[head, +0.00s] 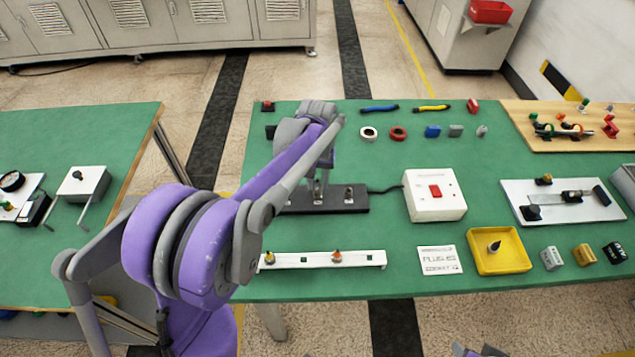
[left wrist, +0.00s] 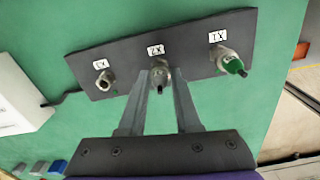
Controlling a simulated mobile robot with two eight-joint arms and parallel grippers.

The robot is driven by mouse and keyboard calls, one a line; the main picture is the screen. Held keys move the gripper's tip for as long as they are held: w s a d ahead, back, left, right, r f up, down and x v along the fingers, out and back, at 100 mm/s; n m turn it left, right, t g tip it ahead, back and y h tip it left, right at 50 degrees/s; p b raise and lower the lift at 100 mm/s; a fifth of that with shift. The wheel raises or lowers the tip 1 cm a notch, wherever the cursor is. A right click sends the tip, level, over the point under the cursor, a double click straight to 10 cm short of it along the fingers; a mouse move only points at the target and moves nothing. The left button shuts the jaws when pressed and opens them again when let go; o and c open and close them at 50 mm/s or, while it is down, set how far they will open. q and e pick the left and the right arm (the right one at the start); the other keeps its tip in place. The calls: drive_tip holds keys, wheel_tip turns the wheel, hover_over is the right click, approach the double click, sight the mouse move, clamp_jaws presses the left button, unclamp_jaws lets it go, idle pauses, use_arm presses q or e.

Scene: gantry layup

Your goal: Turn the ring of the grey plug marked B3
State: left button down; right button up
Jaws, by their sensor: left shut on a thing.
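In the left wrist view a dark connector panel (left wrist: 190,45) carries three metal sockets with small white labels that appear upside down. My left gripper (left wrist: 161,78) is shut on the grey plug (left wrist: 159,76) at the middle socket, one finger on each side of it. The marking B3 cannot be read on it. A plug with a green end (left wrist: 233,65) sits in the right socket, and the left socket (left wrist: 105,80) looks empty. In the head view my left gripper (head: 318,188) reaches down at the panel (head: 345,204), partly hidden by my own arm. My right gripper is not clearly seen.
A white box with a red switch (head: 435,195) stands right of the panel on the green table. In front are a white rail (head: 310,260) with two small plugs and a yellow tray (head: 497,263). Several small parts line the back.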

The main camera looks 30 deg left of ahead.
use_arm(q)
drive_tip(key=m, duration=0.4)
drive_tip(key=shift+m, duration=2.1)
drive_tip(key=c, duration=0.6)
unclamp_jaws()
wheel_tip(320, 180, up, 11)
drive_tip(key=shift+f+p, duration=0.1)
drive_tip(key=shift+p, duration=0.2)
